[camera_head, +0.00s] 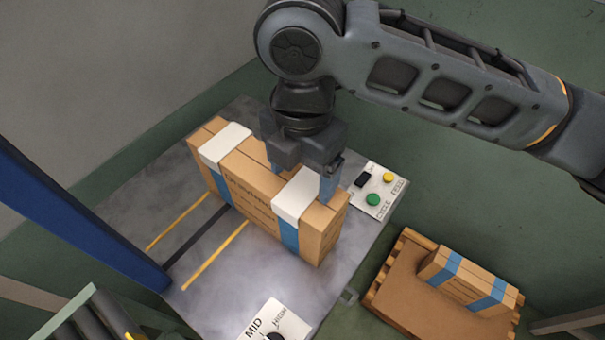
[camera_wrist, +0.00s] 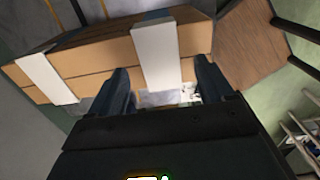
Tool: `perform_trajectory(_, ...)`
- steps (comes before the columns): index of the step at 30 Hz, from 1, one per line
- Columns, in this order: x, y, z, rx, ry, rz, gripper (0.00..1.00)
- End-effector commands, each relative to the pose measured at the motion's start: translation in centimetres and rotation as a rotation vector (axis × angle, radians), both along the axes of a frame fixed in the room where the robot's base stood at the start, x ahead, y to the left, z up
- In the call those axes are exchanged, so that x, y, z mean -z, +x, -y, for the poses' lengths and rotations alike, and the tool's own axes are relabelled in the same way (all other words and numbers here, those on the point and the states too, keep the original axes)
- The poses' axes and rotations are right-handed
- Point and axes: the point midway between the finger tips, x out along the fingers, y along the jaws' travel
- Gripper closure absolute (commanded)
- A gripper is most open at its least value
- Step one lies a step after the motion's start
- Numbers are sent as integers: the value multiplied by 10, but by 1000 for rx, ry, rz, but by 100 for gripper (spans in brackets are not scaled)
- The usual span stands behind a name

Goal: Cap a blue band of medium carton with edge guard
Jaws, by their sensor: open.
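A medium brown carton (camera_head: 255,190) stands on the grey metal table with two blue bands (camera_head: 289,236) around it. A white edge guard (camera_head: 222,144) sits over the top edge at the left band. Another white edge guard (camera_head: 298,194) sits over the top edge at the right band, with blue showing below it. My gripper (camera_head: 301,172) is open, its fingers on either side of the right guard. In the wrist view, this guard (camera_wrist: 157,55) lies between and just beyond the open fingers (camera_wrist: 163,84); contact cannot be told. The other guard (camera_wrist: 46,78) is at the left.
The metal table (camera_head: 190,255) has yellow line markings and clear room left of the carton. A button panel (camera_head: 372,190) is to its right, a MID panel (camera_head: 270,322) in front. A blue post (camera_head: 80,220) stands left. A banded carton (camera_head: 468,281) rests on a pallet (camera_head: 395,290).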

Motion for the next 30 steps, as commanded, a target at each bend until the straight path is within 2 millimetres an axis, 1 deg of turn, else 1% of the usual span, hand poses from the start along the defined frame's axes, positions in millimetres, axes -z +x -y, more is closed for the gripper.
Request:
perform_trajectory(1, -8, 1, 0, -1, 0, 4, 19)
perform_trajectory(6, -36, 0, 0, -2, 0, 3, 19)
perform_trajectory(9, -49, 0, 0, -1, 1, 2, 19)
perform_trajectory(12, -57, 0, 0, 0, -1, 0, 19)
perform_trajectory(16, -61, 0, 0, 0, -1, 1, 19)
perform_trajectory(30, -60, 0, 0, 0, 0, 0, 19)
